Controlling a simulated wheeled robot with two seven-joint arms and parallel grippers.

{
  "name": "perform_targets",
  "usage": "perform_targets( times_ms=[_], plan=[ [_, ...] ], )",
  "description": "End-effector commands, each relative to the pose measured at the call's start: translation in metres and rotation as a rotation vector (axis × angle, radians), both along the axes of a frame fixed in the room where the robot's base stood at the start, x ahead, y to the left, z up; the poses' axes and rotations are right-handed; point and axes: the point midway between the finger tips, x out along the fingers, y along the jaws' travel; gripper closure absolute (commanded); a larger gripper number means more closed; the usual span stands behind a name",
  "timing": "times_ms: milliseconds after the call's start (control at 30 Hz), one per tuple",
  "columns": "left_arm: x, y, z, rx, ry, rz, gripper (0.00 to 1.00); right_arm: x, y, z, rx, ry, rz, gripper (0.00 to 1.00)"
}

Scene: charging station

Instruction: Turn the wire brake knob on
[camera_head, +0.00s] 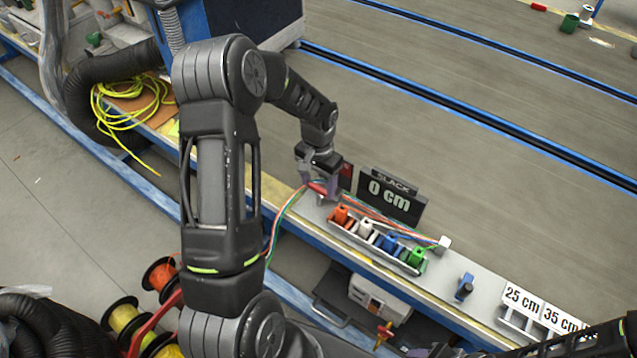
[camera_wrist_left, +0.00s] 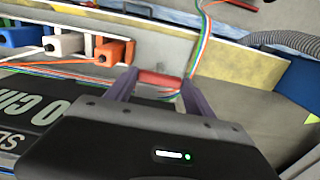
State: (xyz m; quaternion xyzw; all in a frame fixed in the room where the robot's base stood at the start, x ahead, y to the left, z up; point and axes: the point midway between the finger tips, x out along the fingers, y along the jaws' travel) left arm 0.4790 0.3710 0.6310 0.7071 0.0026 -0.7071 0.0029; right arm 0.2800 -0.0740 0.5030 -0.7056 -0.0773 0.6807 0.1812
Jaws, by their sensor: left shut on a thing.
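The wire brake knob appears as a short red handle (camera_head: 317,188) on the grey bench, at the left end of the row of coloured blocks. In the left wrist view the red handle (camera_wrist_left: 160,79) lies crosswise between the purple fingertips. My left gripper (camera_head: 319,186) reaches down over it and is shut on it; the gripper also shows in the left wrist view (camera_wrist_left: 159,88). Coloured wires (camera_head: 287,213) run close beside the handle. The fingers partly hide the knob and its mount. My right arm shows at the bottom right; its fingers are not visible.
A black "0 cm" sign (camera_head: 391,194) stands just right of the gripper. Orange, white, blue and green wire clamps (camera_head: 365,231) sit in a rack beside it. A blue part (camera_head: 464,287) and length labels (camera_head: 540,305) stand farther right. Wire spools (camera_head: 125,317) are at lower left.

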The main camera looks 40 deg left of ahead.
Motion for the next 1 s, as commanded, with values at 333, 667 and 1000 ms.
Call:
perform_targets(
  times_ms=[333,667,1000],
  plan=[
    [0.0,0.0,0.0,0.001,-0.001,-0.004,0.29,0.0,0.0,0.0,0.0,0.0,0.0,0.52],
    [0.0,0.0,0.0,0.001,0.0,-0.002,0.16,0.0,0.0,0.0,0.0,0.0,0.0,0.52],
    [0.001,0.0,0.025,0.002,-0.004,-0.002,0.16,0.0,0.0,0.002,0.0,0.0,0.0,0.52]
  ],
)
